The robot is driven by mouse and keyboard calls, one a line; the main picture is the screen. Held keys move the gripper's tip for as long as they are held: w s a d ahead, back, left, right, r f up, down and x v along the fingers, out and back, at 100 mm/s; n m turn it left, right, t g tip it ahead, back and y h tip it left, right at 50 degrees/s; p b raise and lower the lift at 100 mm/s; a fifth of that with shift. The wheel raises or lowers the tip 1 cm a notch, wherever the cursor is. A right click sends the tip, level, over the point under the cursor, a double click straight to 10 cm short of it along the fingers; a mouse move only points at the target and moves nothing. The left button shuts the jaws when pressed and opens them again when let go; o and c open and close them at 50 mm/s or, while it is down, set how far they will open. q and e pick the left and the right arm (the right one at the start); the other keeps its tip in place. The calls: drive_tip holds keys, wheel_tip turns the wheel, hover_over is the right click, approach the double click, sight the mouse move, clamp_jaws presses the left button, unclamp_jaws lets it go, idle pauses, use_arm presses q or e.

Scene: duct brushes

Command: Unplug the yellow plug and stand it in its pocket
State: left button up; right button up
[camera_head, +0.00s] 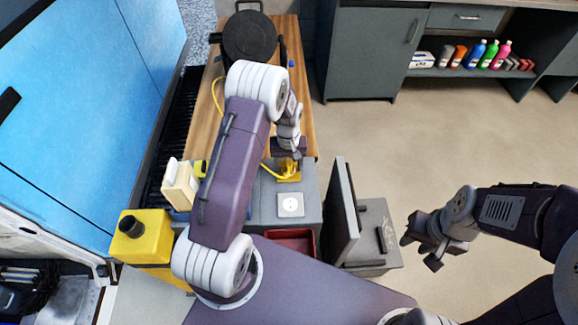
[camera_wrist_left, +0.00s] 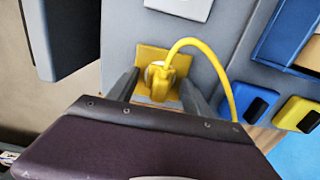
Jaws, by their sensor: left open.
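The yellow plug (camera_wrist_left: 160,82) sits in a socket on a yellow plate (camera_wrist_left: 150,54) on the grey unit. Its yellow cord (camera_wrist_left: 222,75) arches away to the right in the left wrist view. In the head view the plug (camera_head: 288,167) is partly hidden by my left gripper (camera_head: 289,152). That gripper is open, with one finger on each side of the plug; I cannot tell whether they touch it. A yellow-rimmed dark recess (camera_wrist_left: 298,113) and a blue-rimmed one (camera_wrist_left: 255,103) lie at the right; which is the pocket is unclear. My right gripper (camera_head: 422,254) is open and empty over the floor.
A white outlet plate (camera_head: 290,205) and a red tray (camera_head: 291,240) are near the plug. A dark upright panel (camera_head: 341,212) stands right of the unit. A yellow box (camera_head: 143,238) is at the left. A black round object (camera_head: 249,36) stands on the wooden bench.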

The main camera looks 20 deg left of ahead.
sight(288, 162)
idle(0.3)
use_arm(q)
clamp_jaws()
drive_tip(key=shift+r+p, duration=0.15)
drive_tip(key=shift+p, duration=0.15)
drive_tip(key=shift+r+p, duration=2.7)
drive_tip(key=shift+r, duration=0.2)
wheel_tip(288, 162, up, 3)
drive_tip(key=p, duration=0.3)
drive_tip(key=shift+r, duration=0.1)
